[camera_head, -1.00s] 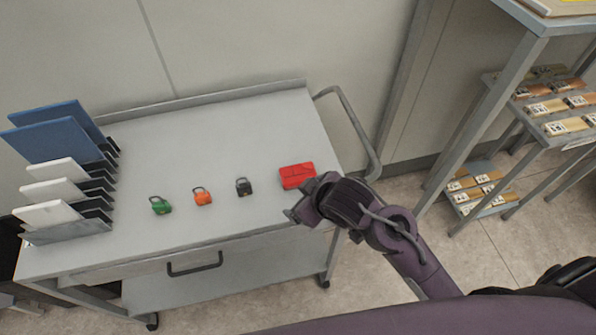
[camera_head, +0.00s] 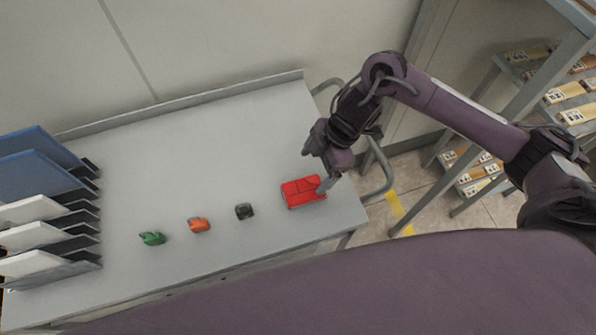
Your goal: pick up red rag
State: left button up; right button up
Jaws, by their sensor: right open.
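The red rag (camera_head: 299,191) lies folded and flat near the right end of the grey cart top (camera_head: 215,150). My right gripper (camera_head: 324,185) points down at the rag's right side, with a fingertip over or against its right edge. I cannot tell whether it touches the cloth. The jaws are open and hold nothing that I can see; the far finger is partly hidden. My left gripper is not in view.
A black padlock (camera_head: 244,211), an orange padlock (camera_head: 199,225) and a green padlock (camera_head: 152,238) lie left of the rag. A rack with blue panels (camera_head: 35,165) and white panels (camera_head: 30,235) stands at the left. The cart handle (camera_head: 378,165) and a shelf unit (camera_head: 530,90) are at the right.

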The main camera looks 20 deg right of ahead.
aim_at(305, 189)
jog(key=s+a+f+p, duration=0.1)
jog(key=s+f, duration=0.1)
jog(key=shift+s+a+f+p, duration=0.15)
jog(key=shift+a+f+p, duration=0.2)
jog(key=shift+a+f, duration=0.05)
jog(key=f, duration=0.1)
jog(key=a+f, duration=0.1)
jog(key=shift+w+f+p, duration=0.3)
jog(key=shift+f, duration=0.05)
jog(key=shift+a+f, duration=0.1)
jog(key=shift+f, duration=0.45)
jog(key=c, duration=0.6)
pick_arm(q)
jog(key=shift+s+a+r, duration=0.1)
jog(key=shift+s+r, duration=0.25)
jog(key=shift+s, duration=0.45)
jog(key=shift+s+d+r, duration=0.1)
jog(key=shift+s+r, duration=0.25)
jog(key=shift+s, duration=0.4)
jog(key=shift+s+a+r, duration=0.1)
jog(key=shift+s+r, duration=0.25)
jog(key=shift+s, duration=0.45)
pick_arm(e)
jog(key=c, duration=0.5)
jog(key=shift+o, duration=0.2)
